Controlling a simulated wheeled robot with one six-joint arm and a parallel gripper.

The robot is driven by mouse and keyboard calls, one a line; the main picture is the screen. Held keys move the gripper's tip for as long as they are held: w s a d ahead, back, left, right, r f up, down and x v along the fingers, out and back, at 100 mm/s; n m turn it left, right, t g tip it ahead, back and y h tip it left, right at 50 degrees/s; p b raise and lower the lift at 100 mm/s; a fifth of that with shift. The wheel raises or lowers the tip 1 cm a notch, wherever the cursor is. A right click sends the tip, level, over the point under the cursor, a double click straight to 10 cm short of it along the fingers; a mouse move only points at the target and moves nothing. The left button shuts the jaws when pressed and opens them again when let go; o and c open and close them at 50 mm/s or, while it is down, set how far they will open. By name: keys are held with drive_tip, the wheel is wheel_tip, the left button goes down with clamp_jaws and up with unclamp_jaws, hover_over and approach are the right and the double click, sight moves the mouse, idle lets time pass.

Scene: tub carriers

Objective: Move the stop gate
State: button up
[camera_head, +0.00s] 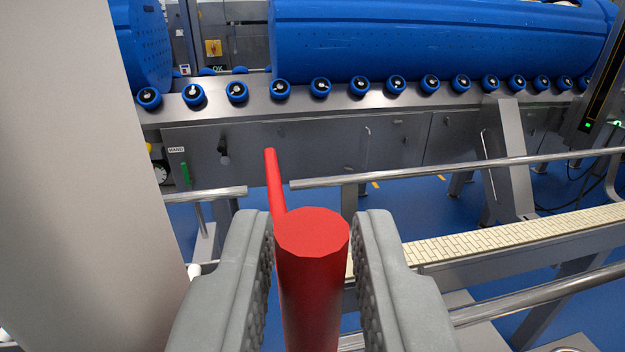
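The stop gate appears to be the red part in the middle of the view. Its thick upright red post (311,270) has a flat, many-sided top facing me. A thin red bar (275,180) shows beyond the post's top left and slants away toward the steel rail; its join to the post is hidden. My gripper (314,228) has its two grey, studded fingers on either side of the post. Narrow gaps show between the post and both fingers, so the gripper is open around it. The post's lower end is out of view.
A steel conveyor with blue rollers (321,87) carries large blue tubs (430,40) at the back. Steel rails (450,170) and a cream slatted belt (520,232) run at the right. A large pale panel (70,180) fills the left. Blue floor shows between.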

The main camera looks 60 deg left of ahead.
drive_tip(key=shift+w+a, duration=0.25)
drive_tip(key=shift+a, duration=0.2)
clamp_jaws()
